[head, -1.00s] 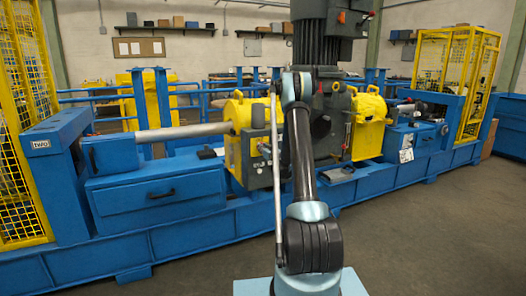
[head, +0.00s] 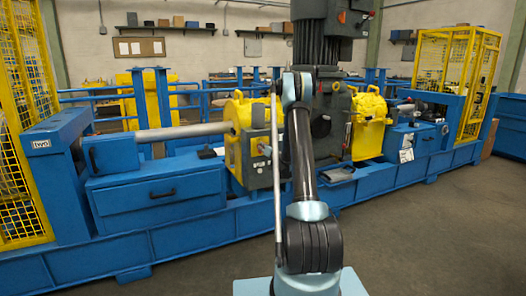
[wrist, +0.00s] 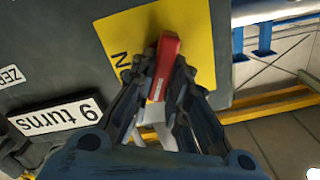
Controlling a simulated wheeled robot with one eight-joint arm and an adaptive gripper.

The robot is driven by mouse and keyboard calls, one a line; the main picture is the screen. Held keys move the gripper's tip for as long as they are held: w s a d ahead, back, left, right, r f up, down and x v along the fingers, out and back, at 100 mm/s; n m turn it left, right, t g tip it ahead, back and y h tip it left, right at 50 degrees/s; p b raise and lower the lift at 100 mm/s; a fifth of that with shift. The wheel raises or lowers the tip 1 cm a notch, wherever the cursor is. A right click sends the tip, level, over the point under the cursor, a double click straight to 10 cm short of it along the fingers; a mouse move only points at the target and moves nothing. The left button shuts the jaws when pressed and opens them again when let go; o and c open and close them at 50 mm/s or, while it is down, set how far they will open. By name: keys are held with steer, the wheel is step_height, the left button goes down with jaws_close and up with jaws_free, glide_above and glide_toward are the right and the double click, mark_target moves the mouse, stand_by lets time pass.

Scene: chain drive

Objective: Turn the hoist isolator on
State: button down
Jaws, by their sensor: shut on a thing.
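In the wrist view, my gripper (wrist: 162,74) is shut on a red handle (wrist: 168,50), which stands up between the two dark fingers. A paler grey part of the switch (wrist: 152,115) shows lower between the fingers. Behind the handle is a yellow plate (wrist: 200,32) on a dark panel. One black letter, like an N, shows on it; the fingers hide the rest of the plate's marking. In the head view, my own arm stands in front of the machine, and I cannot make out the gripper or the red handle clearly.
The wrist view shows a "9 turns" label (wrist: 58,115) on the dark panel and a partly cut-off label (wrist: 10,77). In the head view, a blue machine bed (head: 160,240) runs across, with yellow housings (head: 369,125) on it. Open floor (head: 440,240) lies at front right.

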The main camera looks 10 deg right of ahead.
steer(key=m, duration=0.8)
steer(key=d+f+m, duration=0.1)
steer(key=m, duration=0.3)
steer(key=shift+w, duration=0.1)
steer(key=shift+m, duration=0.3)
stand_by(0.3)
steer(key=c, duration=1.7)
jaws_free()
steer(key=shift+o, duration=0.7)
steer(key=shift+a, duration=0.1)
steer(key=v, duration=1.2)
